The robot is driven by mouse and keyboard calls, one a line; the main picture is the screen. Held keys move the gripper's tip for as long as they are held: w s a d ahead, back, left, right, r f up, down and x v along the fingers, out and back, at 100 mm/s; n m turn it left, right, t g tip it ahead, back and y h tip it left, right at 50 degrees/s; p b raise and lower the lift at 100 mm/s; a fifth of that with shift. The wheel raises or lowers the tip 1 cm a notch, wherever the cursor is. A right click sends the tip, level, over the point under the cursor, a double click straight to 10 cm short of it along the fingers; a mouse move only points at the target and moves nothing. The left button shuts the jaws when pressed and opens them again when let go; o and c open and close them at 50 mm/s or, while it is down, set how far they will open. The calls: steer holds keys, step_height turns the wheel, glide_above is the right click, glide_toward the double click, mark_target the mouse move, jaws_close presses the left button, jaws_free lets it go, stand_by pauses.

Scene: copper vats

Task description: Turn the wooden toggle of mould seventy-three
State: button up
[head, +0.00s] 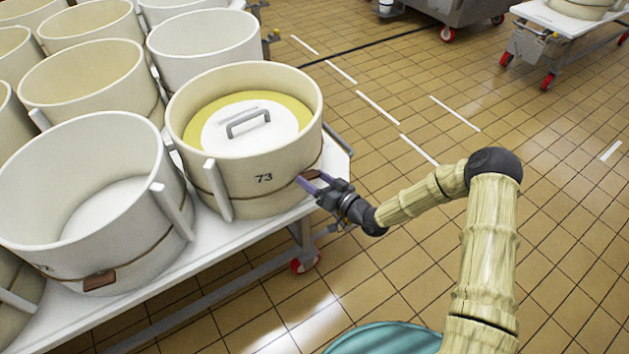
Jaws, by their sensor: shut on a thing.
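Mould seventy-three (245,170) is a round cream tub marked 73, standing at the right end of a white table. Inside it lies a yellow disc (213,113) with a white lid and a grey handle on top. The wooden toggle (313,174) is a small brown piece on the mould's right side, on the band around it. My gripper (309,185) reaches in from the right, with its purple fingers shut on the toggle. The fingers hide part of the toggle.
Several empty moulds (90,190) crowd the white table (215,243) to the left and behind. One at the front left has its own brown toggle (99,281). A trolley (545,45) with red wheels stands at the far right. The tiled floor (400,90) to the right is largely clear.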

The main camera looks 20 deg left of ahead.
steer(key=m+b, duration=0.1)
steer(key=m, duration=0.5)
steer(key=shift+f, duration=0.1)
steer(key=m+b, duration=0.1)
steer(key=m, duration=0.5)
steer(key=shift+m+b, duration=0.4)
steer(key=o, duration=1)
steer(key=shift+d, duration=0.15)
steer(key=v, duration=1.7)
steer(key=shift+s+p, duration=0.2)
steer(key=shift+p, duration=0.1)
